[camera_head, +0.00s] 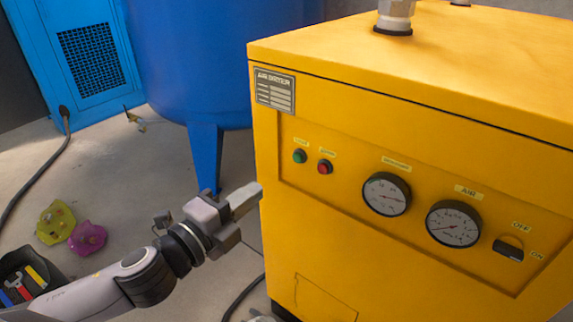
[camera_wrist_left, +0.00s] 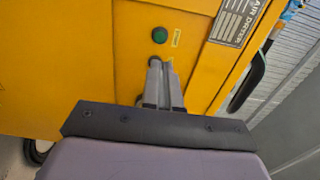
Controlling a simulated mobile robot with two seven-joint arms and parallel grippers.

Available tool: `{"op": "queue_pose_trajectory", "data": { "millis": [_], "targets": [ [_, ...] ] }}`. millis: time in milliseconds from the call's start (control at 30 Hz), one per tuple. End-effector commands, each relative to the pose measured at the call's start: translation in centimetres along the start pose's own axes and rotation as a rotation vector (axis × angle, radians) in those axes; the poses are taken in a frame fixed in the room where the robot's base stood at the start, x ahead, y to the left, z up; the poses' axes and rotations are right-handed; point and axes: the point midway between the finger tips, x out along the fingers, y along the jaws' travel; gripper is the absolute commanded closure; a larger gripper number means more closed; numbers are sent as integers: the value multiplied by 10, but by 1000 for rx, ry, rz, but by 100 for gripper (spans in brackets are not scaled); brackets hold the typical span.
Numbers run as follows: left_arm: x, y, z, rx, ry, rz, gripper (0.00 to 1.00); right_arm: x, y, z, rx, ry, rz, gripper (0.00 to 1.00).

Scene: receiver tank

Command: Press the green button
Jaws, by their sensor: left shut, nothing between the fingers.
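The green button (camera_head: 299,156) is on the front panel of the yellow air dryer (camera_head: 330,240), left of a red button (camera_head: 325,167). In the left wrist view the green button (camera_wrist_left: 160,35) shows clear, just beyond the fingertips. My left gripper (camera_head: 250,196) is shut and empty, below and left of the green button in the head view, by the dryer's left front edge. In the left wrist view its fingers (camera_wrist_left: 163,68) are together and point toward the panel, with a gap in the picture to the button.
Two gauges (camera_head: 387,194) and a dark OFF/ON switch (camera_head: 509,250) are farther right on the panel. A blue tank (camera_head: 215,60) stands behind. Yellow and magenta items (camera_head: 87,238), a dark tool bin (camera_head: 30,272) and a hose (camera_head: 38,175) are on the floor at left.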

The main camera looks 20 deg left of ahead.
Motion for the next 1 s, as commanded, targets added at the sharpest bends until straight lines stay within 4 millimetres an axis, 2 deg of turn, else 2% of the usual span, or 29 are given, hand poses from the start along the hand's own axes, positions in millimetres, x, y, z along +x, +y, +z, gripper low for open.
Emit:
{"op": "queue_pose_trajectory", "data": {
  "millis": [700, 1000],
  "targets": [
    [90, 0, -1, 1, 2, -1, 100, -1, 0, 0, 2, -1, 0, 57],
    [105, 0, -1, 0, 3, 1, 100, 0, 0, 0, 2, 0, 1, 57]
  ]
}}
